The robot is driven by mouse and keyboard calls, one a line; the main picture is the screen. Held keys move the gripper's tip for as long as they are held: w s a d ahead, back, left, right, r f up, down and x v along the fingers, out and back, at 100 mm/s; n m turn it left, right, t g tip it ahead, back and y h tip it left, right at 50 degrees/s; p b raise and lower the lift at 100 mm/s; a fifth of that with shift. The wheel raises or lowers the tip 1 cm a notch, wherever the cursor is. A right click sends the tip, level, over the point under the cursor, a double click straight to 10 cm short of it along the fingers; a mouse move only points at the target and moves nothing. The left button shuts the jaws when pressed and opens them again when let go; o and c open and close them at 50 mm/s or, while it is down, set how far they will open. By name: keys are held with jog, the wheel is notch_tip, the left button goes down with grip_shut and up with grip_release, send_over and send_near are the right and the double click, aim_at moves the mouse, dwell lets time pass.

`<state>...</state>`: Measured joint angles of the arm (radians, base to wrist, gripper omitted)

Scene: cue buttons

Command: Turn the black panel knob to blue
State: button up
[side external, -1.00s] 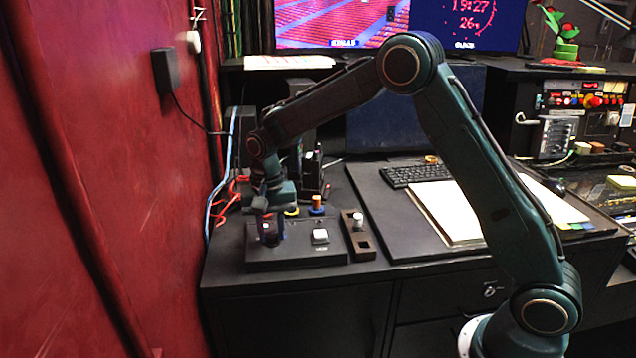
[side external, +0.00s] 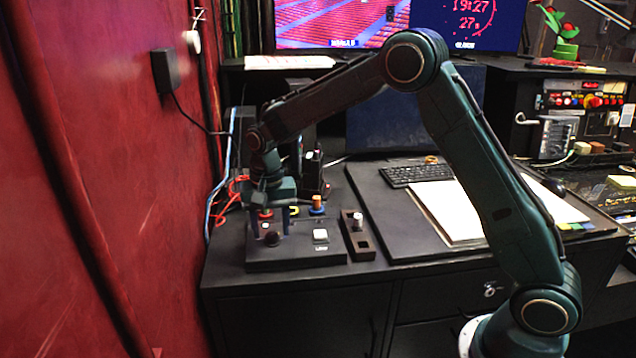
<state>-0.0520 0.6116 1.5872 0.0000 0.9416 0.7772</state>
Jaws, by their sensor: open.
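The black panel knob (side external: 271,239) sits on the left part of the dark sloped panel (side external: 295,262) and shows in full. Which colour it points to is too small to tell. My gripper (side external: 271,228) points down over the back left of the panel. Its two fingers are spread apart with nothing held between them, just above or behind the knob; I cannot tell whether either touches the panel. A red piece (side external: 265,213) shows between the fingers.
A dark block with a white peg (side external: 357,219) stands right of the panel. Red and blue cables (side external: 225,205) run at the left, near the red wall (side external: 130,200).

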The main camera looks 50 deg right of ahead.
aim_at(275, 235)
notch_tip(275, 235, up, 13)
dwell(0.6)
jog(key=s+d+r+n+t, duration=0.15)
jog(key=s+r, duration=0.25)
jog(key=s, duration=0.4)
jog(key=s+r+n+t, duration=0.1)
jog(key=s+r+n, duration=0.25)
jog(key=s, duration=0.45)
jog(key=s+d+f+n+t, duration=0.1)
jog(key=s+f+n+t, duration=0.2)
jog(key=s, duration=1.3)
jog(key=shift+s+f, duration=0.3)
jog(key=shift+f, duration=0.4)
